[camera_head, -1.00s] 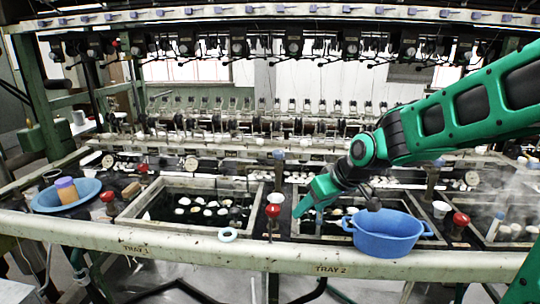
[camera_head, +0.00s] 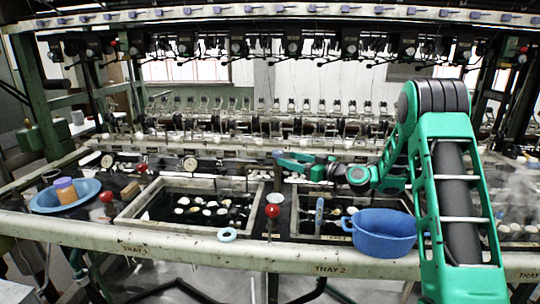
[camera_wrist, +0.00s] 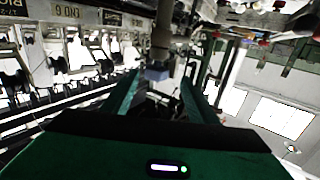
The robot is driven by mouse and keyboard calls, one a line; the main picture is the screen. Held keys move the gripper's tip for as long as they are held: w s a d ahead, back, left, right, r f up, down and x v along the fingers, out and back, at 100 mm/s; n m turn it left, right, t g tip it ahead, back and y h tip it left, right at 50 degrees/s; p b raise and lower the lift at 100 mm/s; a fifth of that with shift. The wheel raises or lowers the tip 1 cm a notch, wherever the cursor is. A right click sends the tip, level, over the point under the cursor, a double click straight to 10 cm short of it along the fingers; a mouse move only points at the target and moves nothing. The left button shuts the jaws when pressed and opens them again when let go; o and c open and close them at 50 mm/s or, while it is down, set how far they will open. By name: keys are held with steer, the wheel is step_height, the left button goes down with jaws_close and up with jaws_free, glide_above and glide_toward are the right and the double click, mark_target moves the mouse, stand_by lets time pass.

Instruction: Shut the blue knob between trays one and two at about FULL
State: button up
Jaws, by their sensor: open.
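The blue knob (camera_head: 278,154) tops a grey post between tray one (camera_head: 190,207) and tray two (camera_head: 345,232). My gripper (camera_head: 284,157) is at the knob's height, reaching in from the right, and its tips overlap the knob in the head view. In the wrist view, the blue knob (camera_wrist: 157,74) on its post shows between the two spread green fingers (camera_wrist: 158,88). The gripper is open. I cannot tell whether a finger touches the knob. The FULL mark is not readable in either view.
A red knob (camera_head: 273,210) stands in front of the blue one, near a white ring (camera_head: 227,234). A blue basin (camera_head: 383,233) sits at tray two's front right. A blue dish (camera_head: 66,196) holding a jar is at the left. Reeling machinery runs close behind.

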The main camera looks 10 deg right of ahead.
steer(key=x, duration=1)
steer(key=shift+w+r+t, duration=0.2)
steer(key=shift+w+t, duration=0.1)
steer(key=shift+w, duration=0.2)
steer(key=shift+d, duration=0.1)
steer(key=c, duration=1.1)
